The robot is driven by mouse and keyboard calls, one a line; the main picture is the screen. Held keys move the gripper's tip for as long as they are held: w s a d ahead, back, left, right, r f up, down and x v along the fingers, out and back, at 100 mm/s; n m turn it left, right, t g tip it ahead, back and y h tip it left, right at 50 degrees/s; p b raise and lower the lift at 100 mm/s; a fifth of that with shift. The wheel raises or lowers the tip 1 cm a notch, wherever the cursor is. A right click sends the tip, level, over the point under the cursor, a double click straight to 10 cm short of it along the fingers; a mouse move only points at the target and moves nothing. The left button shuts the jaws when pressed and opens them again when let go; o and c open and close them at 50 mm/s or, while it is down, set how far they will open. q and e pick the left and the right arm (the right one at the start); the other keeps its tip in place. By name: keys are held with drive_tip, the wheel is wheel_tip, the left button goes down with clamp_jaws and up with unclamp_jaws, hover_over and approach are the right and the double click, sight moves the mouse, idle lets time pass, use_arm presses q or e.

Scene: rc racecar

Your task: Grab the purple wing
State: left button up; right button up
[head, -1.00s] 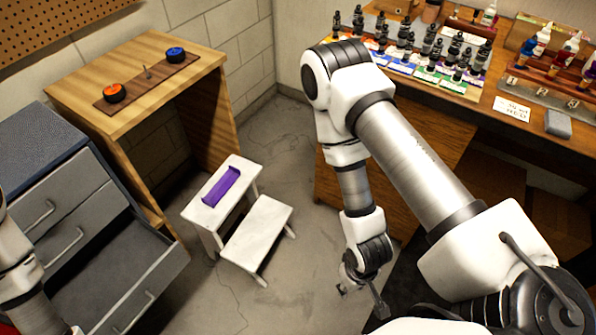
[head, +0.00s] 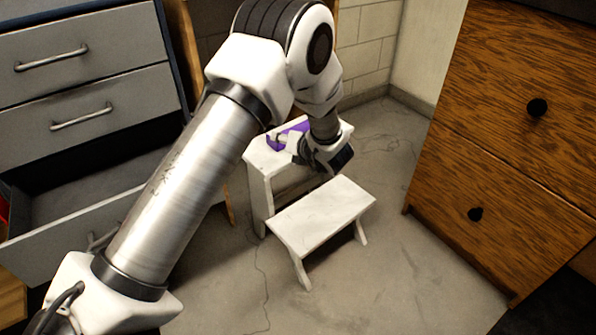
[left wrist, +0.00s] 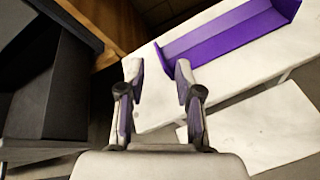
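The purple wing (head: 273,145) lies on the upper step of a white step stool (head: 257,187), partly hidden by my left gripper (head: 287,146) in the head view. In the left wrist view the wing (left wrist: 228,33) is a long purple strip with a raised edge, running to the upper right. My left gripper (left wrist: 160,66) is open there, with nothing between its fingers. The wing's near end is just beyond the right fingertip; I cannot tell whether they touch. My right gripper is out of view.
A grey drawer cabinet (head: 85,80) stands at the left with its bottom drawer (head: 75,240) pulled out. A brown wooden cabinet (head: 500,150) stands at the right. Grey floor (head: 400,265) is clear between the stool and that cabinet.

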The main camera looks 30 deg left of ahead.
use_arm(q)
drive_tip(key=n, duration=0.1)
drive_tip(key=f+n+b, duration=0.2)
drive_tip(key=n, duration=0.1)
drive_tip(key=shift+w+a+g+y, duration=0.25)
drive_tip(key=shift+w+g+y, duration=0.05)
drive_tip(key=shift+w+g, duration=0.1)
drive_tip(key=shift+a+r+n+b, duration=0.1)
drive_tip(key=shift+r+n+b, duration=0.1)
drive_tip(key=shift+n, duration=0.3)
drive_tip(key=shift+r+n+b, duration=0.1)
drive_tip(key=shift+n+b, duration=0.1)
drive_tip(key=shift+n, duration=0.3)
drive_tip(key=shift+a+n+g, duration=0.3)
drive_tip(key=shift+n, duration=0.2)
drive_tip(key=b+x, duration=0.4)
drive_tip(key=x, duration=0.2)
drive_tip(key=shift+a+f, duration=0.2)
drive_tip(key=shift+a, duration=0.35)
drive_tip(key=shift+r, duration=0.1)
clamp_jaws()
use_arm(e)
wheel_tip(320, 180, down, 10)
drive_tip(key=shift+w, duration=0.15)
